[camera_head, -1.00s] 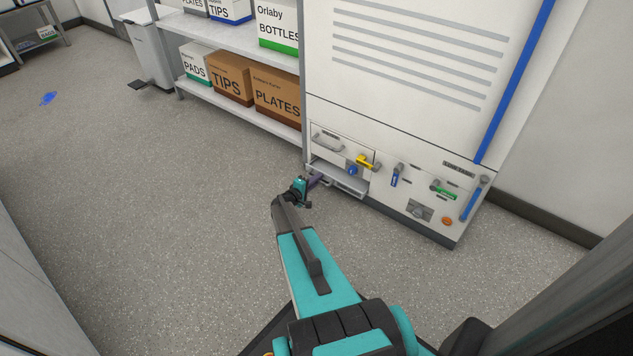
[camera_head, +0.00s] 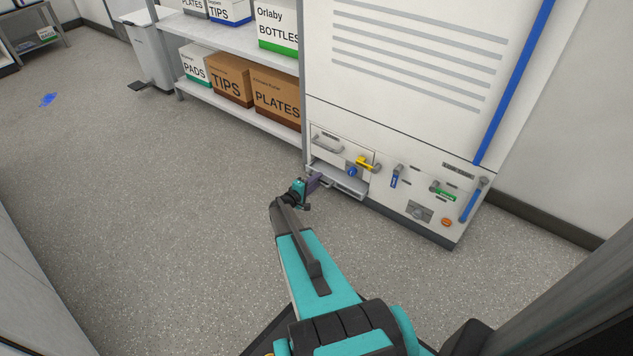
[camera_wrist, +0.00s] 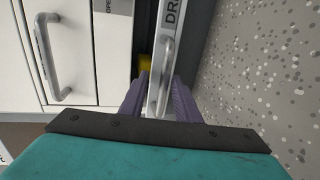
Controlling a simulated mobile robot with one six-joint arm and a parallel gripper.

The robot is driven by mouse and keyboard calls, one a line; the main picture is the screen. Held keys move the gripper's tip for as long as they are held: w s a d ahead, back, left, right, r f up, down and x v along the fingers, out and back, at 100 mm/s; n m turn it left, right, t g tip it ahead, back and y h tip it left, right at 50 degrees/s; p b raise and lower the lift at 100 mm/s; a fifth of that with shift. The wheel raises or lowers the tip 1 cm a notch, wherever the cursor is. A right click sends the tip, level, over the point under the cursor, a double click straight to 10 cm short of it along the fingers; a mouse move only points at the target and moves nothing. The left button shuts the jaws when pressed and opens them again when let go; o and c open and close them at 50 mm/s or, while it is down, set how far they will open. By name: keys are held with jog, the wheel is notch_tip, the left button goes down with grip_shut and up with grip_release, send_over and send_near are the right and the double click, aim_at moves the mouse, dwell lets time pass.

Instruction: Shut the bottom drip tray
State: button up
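The bottom drip tray (camera_head: 350,187) is low on the white cabinet, pulled out, with its grey interior showing. In the wrist view its pale front (camera_wrist: 178,45) with a grey bar handle (camera_wrist: 165,70) stands on edge, beneath partly hidden lettering. My gripper (camera_head: 316,181) is at the tray's left front corner in the head view. In the wrist view its purple fingers (camera_wrist: 160,95) are apart, one on each side of the tray front and handle. I cannot tell whether they touch it.
Above the tray is a closed drawer with a handle (camera_head: 326,142). A shelf (camera_head: 250,121) with boxes stands left. The floor in front is clear.

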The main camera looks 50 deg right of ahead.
jog(key=f+p+v, duration=0.1)
jog(key=p+v, duration=0.2)
jog(key=v, duration=0.9)
jog(key=shift+a, duration=0.5)
jog(key=shift+w+r, duration=0.1)
jog(key=shift+w, duration=0.05)
